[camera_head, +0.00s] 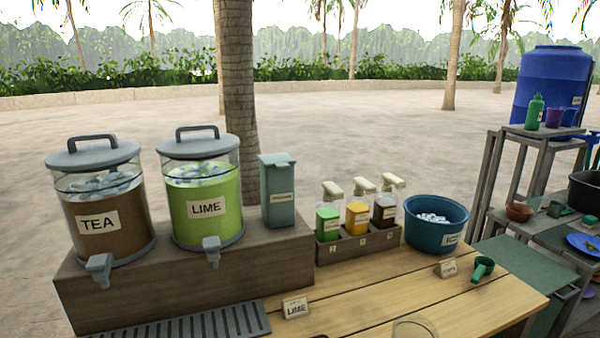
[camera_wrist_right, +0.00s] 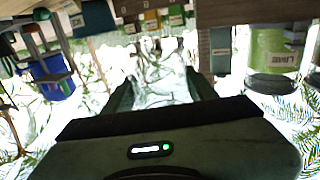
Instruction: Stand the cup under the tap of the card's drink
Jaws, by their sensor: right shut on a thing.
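The drink card (camera_head: 295,307) reads LIME and stands on the table at the right end of the slatted drip tray (camera_head: 190,326). The LIME dispenser (camera_head: 205,190), with green drink, stands on a wooden riser; its grey tap (camera_head: 211,250) hangs at the riser's front. The TEA dispenser (camera_head: 98,200), with brown drink, is to its left, with its own tap (camera_head: 99,269). A clear cup (camera_head: 414,327) shows partly at the head view's bottom edge, right of the card. In the wrist view my right gripper (camera_wrist_right: 160,88) is shut on this see-through cup (camera_wrist_right: 158,70). My left gripper is not in view.
A teal canister (camera_head: 278,192) stands on the riser (camera_head: 180,290). Right of it are pump bottles in a wooden caddy (camera_head: 357,246), a blue tub (camera_head: 436,222), a small card (camera_head: 447,268) and a green scoop (camera_head: 482,268). The tabletop between the LIME card and scoop is clear.

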